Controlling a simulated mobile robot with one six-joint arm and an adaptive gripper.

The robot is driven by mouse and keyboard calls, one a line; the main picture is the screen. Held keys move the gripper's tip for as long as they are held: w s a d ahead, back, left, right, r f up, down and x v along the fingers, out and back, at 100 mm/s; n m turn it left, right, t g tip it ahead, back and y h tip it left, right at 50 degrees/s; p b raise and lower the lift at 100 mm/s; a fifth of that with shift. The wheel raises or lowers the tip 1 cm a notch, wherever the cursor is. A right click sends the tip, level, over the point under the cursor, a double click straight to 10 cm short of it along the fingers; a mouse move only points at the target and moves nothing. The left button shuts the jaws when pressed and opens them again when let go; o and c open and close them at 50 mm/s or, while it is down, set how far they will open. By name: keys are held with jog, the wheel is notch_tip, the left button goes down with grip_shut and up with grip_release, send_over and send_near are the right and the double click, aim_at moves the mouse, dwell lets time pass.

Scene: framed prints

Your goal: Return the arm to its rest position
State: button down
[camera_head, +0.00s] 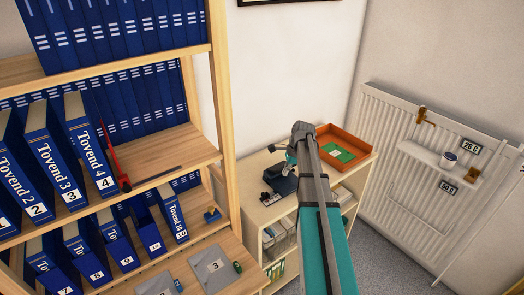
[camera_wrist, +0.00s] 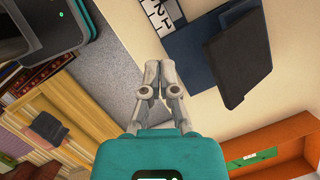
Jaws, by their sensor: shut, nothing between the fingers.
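My gripper (camera_wrist: 160,78) shows in the wrist view with its two grey fingers together and nothing between them. My teal and grey arm (camera_head: 324,220) rises from the bottom of the head view and reaches over the low cabinet. In the head view, the gripper end is mostly hidden behind the arm's far joint. In the wrist view, a dark blue object (camera_wrist: 242,65) lies right of the fingers, apart from them. It also appears on the cabinet in the head view (camera_head: 283,184).
An orange tray (camera_head: 364,142) with a green card (camera_head: 341,153) sits on the low cabinet (camera_head: 262,212). A wooden shelf (camera_head: 222,100) with blue binders stands left. A radiator (camera_head: 385,118) with a small white shelf (camera_head: 428,155) stands right. Open grey floor (camera_head: 385,245) lies between cabinet and radiator.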

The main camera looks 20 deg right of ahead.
jog(key=s+a+n+h, duration=0.1)
jog(key=s+a+n, duration=0.7)
jog(key=a, duration=0.5)
jog(key=s+a+n+h, duration=0.2)
jog(key=s+a+n, duration=0.7)
jog(key=a+n, duration=0.4)
jog(key=shift+a+f+g, duration=0.15)
jog(key=shift+f+g, duration=0.25)
